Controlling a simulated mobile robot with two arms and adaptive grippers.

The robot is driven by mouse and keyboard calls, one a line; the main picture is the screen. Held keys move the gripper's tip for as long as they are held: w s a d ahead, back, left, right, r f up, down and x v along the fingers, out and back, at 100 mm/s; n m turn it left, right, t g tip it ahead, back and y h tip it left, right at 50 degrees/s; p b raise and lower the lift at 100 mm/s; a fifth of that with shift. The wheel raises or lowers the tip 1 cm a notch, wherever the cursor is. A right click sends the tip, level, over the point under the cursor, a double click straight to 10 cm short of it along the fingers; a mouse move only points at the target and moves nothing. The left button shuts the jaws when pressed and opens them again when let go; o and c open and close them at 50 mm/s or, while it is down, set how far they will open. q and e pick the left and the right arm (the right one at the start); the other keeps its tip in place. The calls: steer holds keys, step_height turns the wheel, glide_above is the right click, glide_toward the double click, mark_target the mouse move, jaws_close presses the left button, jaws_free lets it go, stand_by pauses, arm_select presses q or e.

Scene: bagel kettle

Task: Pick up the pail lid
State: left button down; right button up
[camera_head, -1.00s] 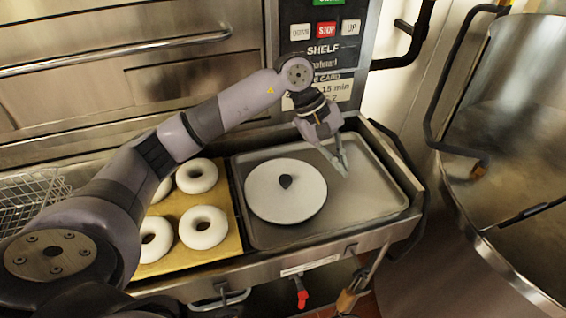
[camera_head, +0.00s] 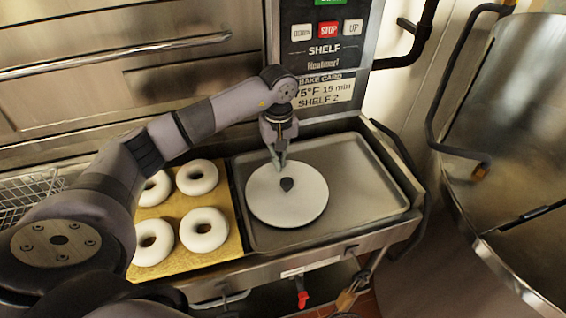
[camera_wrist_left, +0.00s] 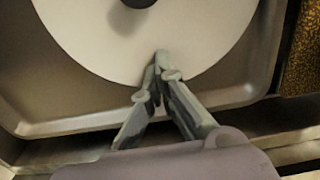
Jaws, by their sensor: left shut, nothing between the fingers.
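The pail lid (camera_head: 300,207) is a round, pale disc with a dark knob (camera_head: 287,184) at its middle. It lies flat in a metal tray (camera_head: 375,200). In the left wrist view the lid (camera_wrist_left: 200,35) fills the top, and its knob (camera_wrist_left: 138,2) is cut off by the upper edge. My left gripper (camera_head: 281,163) points down over the lid's far edge, behind the knob. Its fingertips (camera_wrist_left: 161,62) are together and empty, over the lid's rim and apart from the knob. My right gripper is not in view.
Several pale bagels (camera_head: 204,230) lie on a tan board (camera_head: 172,259) left of the tray. A wire basket (camera_head: 22,200) is at the far left. A control panel (camera_head: 322,50) rises behind the tray. A large metal kettle (camera_head: 510,180) stands at the right. The tray's right part is bare.

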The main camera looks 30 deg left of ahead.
mark_target(283, 176)
arm_select(q)
steer(key=shift+s+d+r+p, duration=0.2)
steer(key=shift+s+d+p, duration=0.2)
steer(key=shift+s+d, duration=0.7)
steer(key=shift+d, duration=0.2)
steer(key=shift+f, duration=0.1)
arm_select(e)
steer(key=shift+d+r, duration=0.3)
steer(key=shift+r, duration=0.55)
